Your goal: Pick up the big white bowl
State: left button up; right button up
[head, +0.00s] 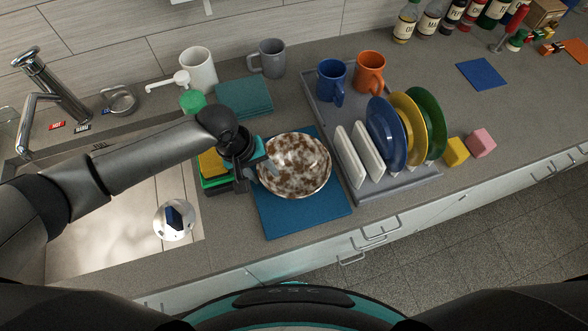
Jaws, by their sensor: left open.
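The big white bowl (300,165) has brown stains and sits on a dark blue mat (318,213) on the counter. My left arm reaches in from the left, over the sink. My left gripper (266,163) is open at the bowl's left rim. I cannot tell whether its fingers touch the bowl or straddle the rim. My right gripper is not in view.
Stacked sponges (212,167) lie beside my left gripper, by the sink (120,225). A grey drying tray (400,186) with plates and mugs stands close to the bowl's right. A teal cloth (246,97) lies behind. The counter's front edge is near the mat.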

pick_arm(q)
grip_shut()
dwell(0.3)
dwell(1.1)
